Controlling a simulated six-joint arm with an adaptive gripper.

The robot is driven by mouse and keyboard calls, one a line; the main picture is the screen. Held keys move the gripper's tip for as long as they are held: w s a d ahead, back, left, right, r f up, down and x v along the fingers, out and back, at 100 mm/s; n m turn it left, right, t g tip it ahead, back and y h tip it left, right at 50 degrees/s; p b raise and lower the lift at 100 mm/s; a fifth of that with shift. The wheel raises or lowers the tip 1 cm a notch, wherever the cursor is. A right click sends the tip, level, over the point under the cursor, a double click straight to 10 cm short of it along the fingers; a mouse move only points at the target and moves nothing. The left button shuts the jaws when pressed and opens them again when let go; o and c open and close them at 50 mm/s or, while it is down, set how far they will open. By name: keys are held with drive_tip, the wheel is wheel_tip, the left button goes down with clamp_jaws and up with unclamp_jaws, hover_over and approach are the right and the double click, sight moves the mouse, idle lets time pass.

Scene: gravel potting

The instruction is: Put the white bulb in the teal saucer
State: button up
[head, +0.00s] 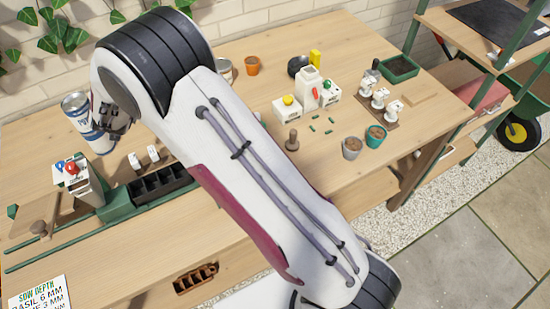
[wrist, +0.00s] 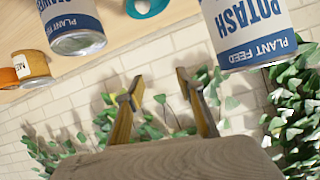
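My gripper (wrist: 160,88) shows in the wrist view with its two fingers apart and nothing between them. In the head view my gripper (head: 112,125) is at the back left, close to the blue and white cans, partly behind my own arm. A teal curved thing (wrist: 148,6) is cut off by the top edge of the wrist view; it may be the teal saucer, but I cannot tell. I cannot make out the white bulb in either view. My arm covers much of the middle of the bench in the head view.
A potash can (wrist: 250,30) and another plant feed can (wrist: 75,25) stand near my gripper. A black seed tray (head: 160,185) and a red-and-blue-topped box (head: 75,180) are at the left. Leaves hang along the brick wall.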

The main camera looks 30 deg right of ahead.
drive_tip(key=s+d+r+n+g+y, duration=0.15)
drive_tip(key=s+d+r, duration=0.25)
drive_tip(key=s+r, duration=0.45)
drive_tip(key=s+d+r+n+g+y, duration=0.1)
drive_tip(key=s+d+r+g+y, duration=0.15)
drive_tip(key=s+r, duration=0.65)
drive_tip(key=s+d+f+g+h, duration=0.1)
drive_tip(key=s+d, duration=0.4)
drive_tip(key=s, duration=0.6)
drive_tip(key=s+d+f+g+h, duration=0.1)
drive_tip(key=s+d, duration=0.4)
drive_tip(key=s, duration=0.6)
drive_tip(key=s+d+f+g+h, duration=0.1)
drive_tip(key=s+d+f, duration=0.2)
drive_tip(key=s, duration=0.8)
drive_tip(key=shift+s+d+g+h, duration=0.15)
drive_tip(key=shift+d+g+h, duration=0.15)
drive_tip(key=shift+d, duration=0.7)
drive_tip(key=shift+f, duration=0.1)
